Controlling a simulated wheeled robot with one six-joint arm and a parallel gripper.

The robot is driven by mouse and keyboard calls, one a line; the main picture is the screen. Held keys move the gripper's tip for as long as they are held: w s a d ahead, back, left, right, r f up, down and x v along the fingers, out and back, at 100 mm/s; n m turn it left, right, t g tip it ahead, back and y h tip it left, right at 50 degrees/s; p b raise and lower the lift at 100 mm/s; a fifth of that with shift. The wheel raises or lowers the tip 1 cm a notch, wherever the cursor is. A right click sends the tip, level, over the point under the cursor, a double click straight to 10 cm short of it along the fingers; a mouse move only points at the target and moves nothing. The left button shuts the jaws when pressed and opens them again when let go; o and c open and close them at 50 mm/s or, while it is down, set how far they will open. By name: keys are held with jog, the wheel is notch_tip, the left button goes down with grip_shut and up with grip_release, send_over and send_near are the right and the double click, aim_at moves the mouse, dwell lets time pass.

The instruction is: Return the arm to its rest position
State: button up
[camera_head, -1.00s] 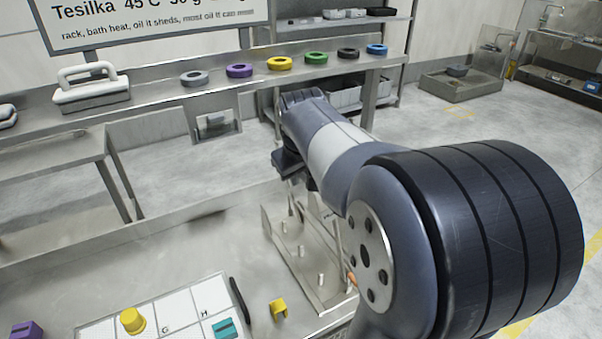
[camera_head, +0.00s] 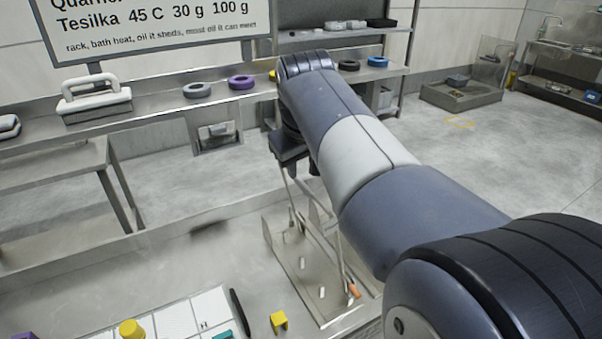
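My arm reaches from the lower right up to the middle of the picture, with its wrist bent downward at the far end. I see no held object clearly. The arm covers part of the back shelf.
A steel worktop (camera_head: 110,285) holds a white lettered board (camera_head: 176,318), a yellow clip (camera_head: 278,322) and a black bar (camera_head: 239,312). A back ledge carries a white-handled block (camera_head: 95,105), a grey ring (camera_head: 197,90) and a purple ring (camera_head: 241,83). Open floor lies at right.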

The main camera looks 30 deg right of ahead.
aim_at(302, 181)
jog(key=shift+s+a+r, duration=0.1)
jog(key=shift+s+r, duration=0.1)
jog(key=shift+r, duration=0.35)
jog(key=x, duration=1)
jog(key=shift+w+f, duration=0.1)
jog(key=shift+f, duration=0.25)
jog(key=shift+w+r, duration=0.1)
jog(key=shift+r, duration=0.1)
jog(key=shift+f, duration=0.1)
